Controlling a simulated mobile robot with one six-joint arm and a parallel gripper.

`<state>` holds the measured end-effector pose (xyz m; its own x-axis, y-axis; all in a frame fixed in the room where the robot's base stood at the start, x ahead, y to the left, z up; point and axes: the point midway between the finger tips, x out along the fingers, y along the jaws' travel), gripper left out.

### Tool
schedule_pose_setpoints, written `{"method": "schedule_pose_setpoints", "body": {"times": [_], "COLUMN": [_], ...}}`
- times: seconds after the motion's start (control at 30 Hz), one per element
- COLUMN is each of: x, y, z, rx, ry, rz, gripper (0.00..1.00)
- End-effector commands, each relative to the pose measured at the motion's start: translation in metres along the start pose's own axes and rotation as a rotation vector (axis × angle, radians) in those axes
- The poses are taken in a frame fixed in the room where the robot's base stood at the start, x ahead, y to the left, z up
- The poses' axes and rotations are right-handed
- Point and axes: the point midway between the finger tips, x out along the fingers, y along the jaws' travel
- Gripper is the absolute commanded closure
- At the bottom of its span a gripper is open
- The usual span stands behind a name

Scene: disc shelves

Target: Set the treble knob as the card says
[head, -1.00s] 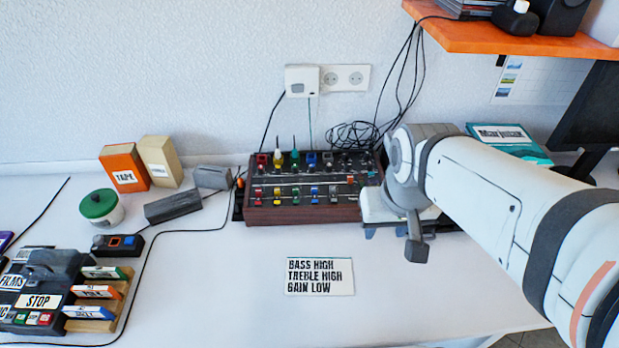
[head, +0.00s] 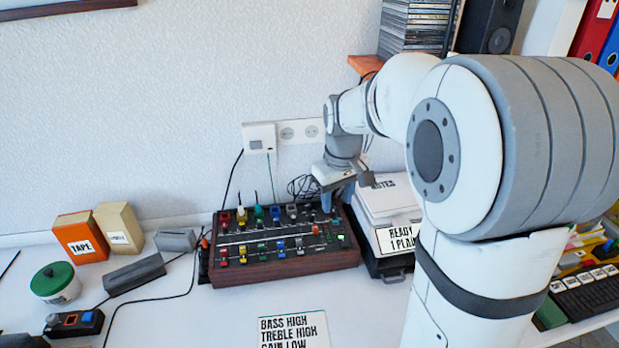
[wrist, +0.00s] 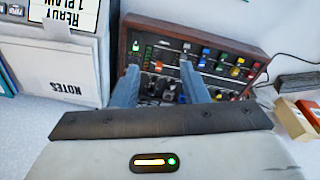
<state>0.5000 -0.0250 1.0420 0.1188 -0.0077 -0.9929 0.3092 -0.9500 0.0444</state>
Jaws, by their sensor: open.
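The mixer (head: 290,268) is a dark panel in a wooden case with rows of coloured knobs and sliders. It stands against the wall in the head view and also shows in the wrist view (wrist: 127,38). Its small labels are unreadable, so I cannot tell which knob is treble. The white card (head: 292,328) lies on the desk in front; its visible lines read BASS HIGH and TREBLE HIGH, with the lowest line cut off. My gripper (head: 336,194) is above the mixer's right end. In the wrist view my gripper (wrist: 160,72) has its fingers apart over the panel, hiding some controls.
A white box marked NOTES (head: 382,203) stands close to the right of the mixer. An orange TAPE box (head: 80,240), a green-lidded jar (head: 57,283) and a grey block (head: 134,273) stand left. Cables run along the desk. The desk in front of the mixer is clear around the card.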

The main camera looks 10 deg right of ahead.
Motion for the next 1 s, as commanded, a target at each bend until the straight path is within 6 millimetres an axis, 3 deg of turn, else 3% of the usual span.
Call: {"method": "schedule_pose_setpoints", "body": {"times": [0.1,0.3,0.5,0.7,0.87,1.0], "x": [0.023,0.073,0.123,0.148,0.162,0.184], "y": [0.024,0.061,0.089,0.1,0.1,0.099], "z": [-0.042,-0.099,-0.136,-0.149,-0.148,-0.145], "rx": [-0.073,-0.201,-0.305,-0.352,-0.358,-0.357], "ry": [-0.029,-0.066,-0.092,-0.101,-0.103,-0.104], "rz": [-0.011,-0.032,-0.054,-0.063,-0.065,-0.066], "gripper": [0.6,0.6,0.6,0.6,0.6,0.6]}}
